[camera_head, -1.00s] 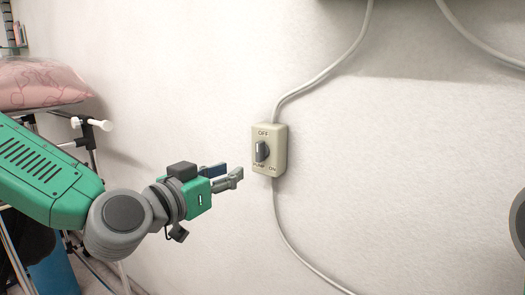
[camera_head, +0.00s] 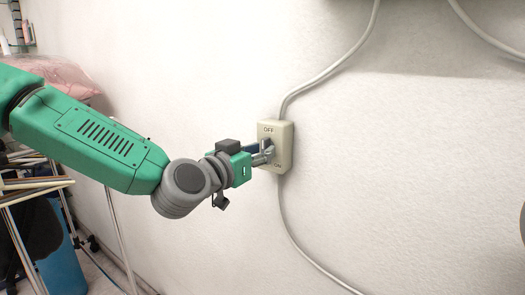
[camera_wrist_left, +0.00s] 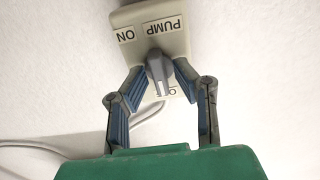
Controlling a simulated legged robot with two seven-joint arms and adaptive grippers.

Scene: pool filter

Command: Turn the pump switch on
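The pump switch is a cream box (camera_head: 285,133) on the wall, marked OFF at the top and ON at the lower right. In the left wrist view, the box (camera_wrist_left: 122,18) is upside down with PUMP and ON labels. Its grey knob (camera_wrist_left: 159,72) stands lengthwise, one end near the partly covered OFF label. My left gripper (camera_head: 268,152) is at the switch; in the wrist view its fingers (camera_wrist_left: 158,75) are either side of the knob, with small gaps showing. In the head view the fingers hide most of the knob. My right gripper is not in view.
Grey cables (camera_head: 335,72) run up and down the wall from the box. At left are a rack (camera_head: 30,185), a pink bag (camera_head: 55,72) and a blue container (camera_head: 62,255).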

